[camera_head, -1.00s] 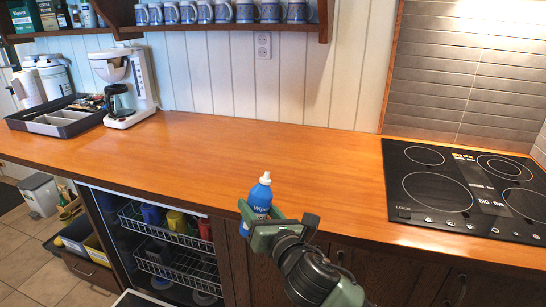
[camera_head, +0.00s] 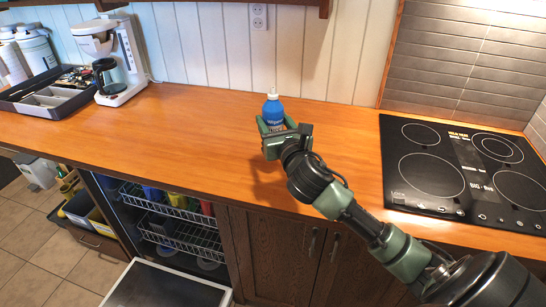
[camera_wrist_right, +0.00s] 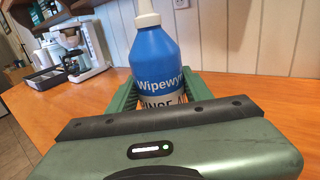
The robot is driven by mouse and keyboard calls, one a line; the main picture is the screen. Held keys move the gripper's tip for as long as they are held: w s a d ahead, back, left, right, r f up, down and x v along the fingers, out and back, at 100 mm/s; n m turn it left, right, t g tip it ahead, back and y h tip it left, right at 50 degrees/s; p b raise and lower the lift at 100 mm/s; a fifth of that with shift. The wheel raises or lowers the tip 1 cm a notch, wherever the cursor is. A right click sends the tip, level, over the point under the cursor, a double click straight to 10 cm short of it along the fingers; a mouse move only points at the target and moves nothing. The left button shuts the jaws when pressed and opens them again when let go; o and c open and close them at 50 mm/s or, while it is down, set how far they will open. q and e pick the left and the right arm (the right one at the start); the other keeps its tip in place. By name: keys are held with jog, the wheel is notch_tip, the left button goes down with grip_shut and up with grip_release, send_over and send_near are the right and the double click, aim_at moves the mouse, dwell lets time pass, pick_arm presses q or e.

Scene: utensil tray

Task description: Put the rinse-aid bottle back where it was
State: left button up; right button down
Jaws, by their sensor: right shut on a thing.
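The rinse-aid bottle (camera_head: 273,110) is blue with a white cap and stands upright between the jaws of my right gripper (camera_head: 274,130). My right gripper is shut on its lower body, over the wooden counter. The right wrist view shows the bottle (camera_wrist_right: 156,60) large and upright, with its label partly hidden behind the gripper body. I cannot tell whether its base touches the counter. My left gripper is not in view.
The wooden counter (camera_head: 200,120) is clear around the bottle. A black cooktop (camera_head: 430,165) lies to the right. A white coffee maker (camera_head: 118,60) and a dark utensil tray (camera_head: 45,100) stand at the left. The dishwasher (camera_head: 180,225) below is open.

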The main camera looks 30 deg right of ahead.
notch_tip(320, 180, down, 11)
jog(key=shift+r+b, duration=0.1)
jog(key=shift+b, duration=0.65)
jog(key=c, duration=0.6)
grip_release()
jog(key=shift+c, duration=0.2)
jog(key=b+v, duration=0.1)
jog(key=v, duration=1.1)
